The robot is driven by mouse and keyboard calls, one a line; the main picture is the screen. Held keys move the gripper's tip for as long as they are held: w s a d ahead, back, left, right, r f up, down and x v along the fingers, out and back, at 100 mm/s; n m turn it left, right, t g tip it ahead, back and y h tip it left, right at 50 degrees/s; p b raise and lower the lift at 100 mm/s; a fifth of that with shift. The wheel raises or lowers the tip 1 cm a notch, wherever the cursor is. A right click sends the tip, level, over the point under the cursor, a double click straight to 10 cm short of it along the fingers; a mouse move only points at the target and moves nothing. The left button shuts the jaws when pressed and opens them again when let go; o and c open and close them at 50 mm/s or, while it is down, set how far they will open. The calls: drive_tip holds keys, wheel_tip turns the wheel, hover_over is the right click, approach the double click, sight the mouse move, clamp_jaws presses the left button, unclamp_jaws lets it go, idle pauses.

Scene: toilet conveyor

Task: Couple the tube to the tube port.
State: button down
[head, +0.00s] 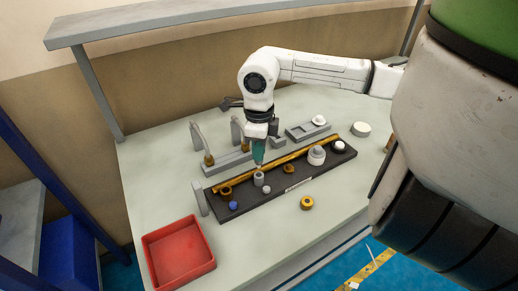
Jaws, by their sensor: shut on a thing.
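My gripper (258,163) points straight down over the dark board (287,191), with its teal lower part just above a small grey cylinder (259,179). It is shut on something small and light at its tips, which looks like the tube. The held piece is mostly hidden and too small to make out clearly. It appears right over or touching the top of the grey cylinder; I cannot tell whether they are joined. Which fitting is the tube port is not clear in this view; the grey cylinder directly under the tips is the closest one.
A yellow rail (300,155) runs along the board, with brass rings, a blue knob (233,205) and a white fitting (316,155) nearby. A red tray (178,254) stands front left. Grey uprights stand behind left.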

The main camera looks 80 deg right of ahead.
drive_tip(key=shift+f+b, duration=0.6)
drive_tip(key=shift+f, duration=0.35)
drive_tip(key=shift+b, duration=1.3)
idle(1.1)
drive_tip(key=shift+f+b, duration=1.55)
drive_tip(key=shift+b, duration=0.3)
drive_tip(key=shift+r, duration=0.1)
drive_tip(key=shift+r+p, duration=0.55)
drive_tip(key=shift+r, duration=0.7)
drive_tip(key=shift+b, duration=0.8)
idle(0.7)
